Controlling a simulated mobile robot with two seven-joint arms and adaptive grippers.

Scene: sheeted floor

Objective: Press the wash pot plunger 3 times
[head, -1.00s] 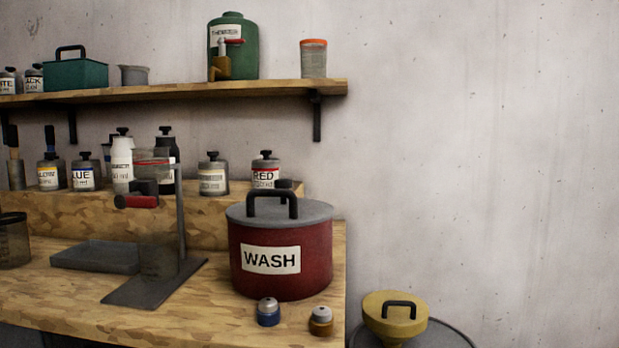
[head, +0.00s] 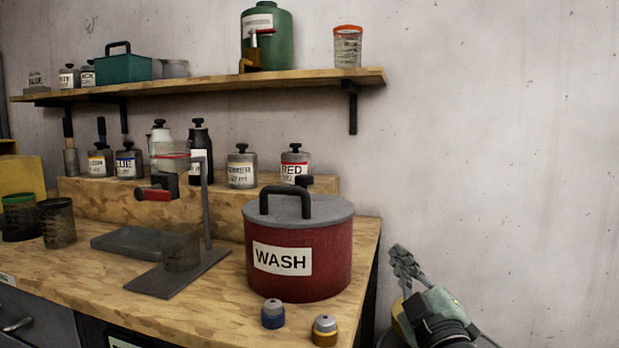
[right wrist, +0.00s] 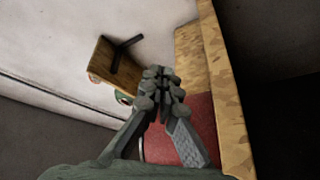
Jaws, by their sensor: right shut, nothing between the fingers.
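The wash pot (head: 312,262) is a red round pot with a white WASH label. It stands upright at the bench's right end. Its grey lid (head: 335,212) has a black arched handle (head: 285,195). A small black knob (head: 304,181) shows behind the handle; I cannot tell whether it belongs to the pot. My right gripper (head: 402,258) is shut and empty, right of the bench and apart from the pot. In the right wrist view its fingers (right wrist: 159,76) meet in front of a red surface (right wrist: 195,105), probably the pot. My left gripper is not in view.
A blue-based jar (head: 273,314) and an orange-based jar (head: 324,331) stand before the pot. A stand with a grey base (head: 178,275) is to its left. Several labelled bottles line the riser behind. A shelf (head: 215,84) hangs above. The wall side right of the bench is open.

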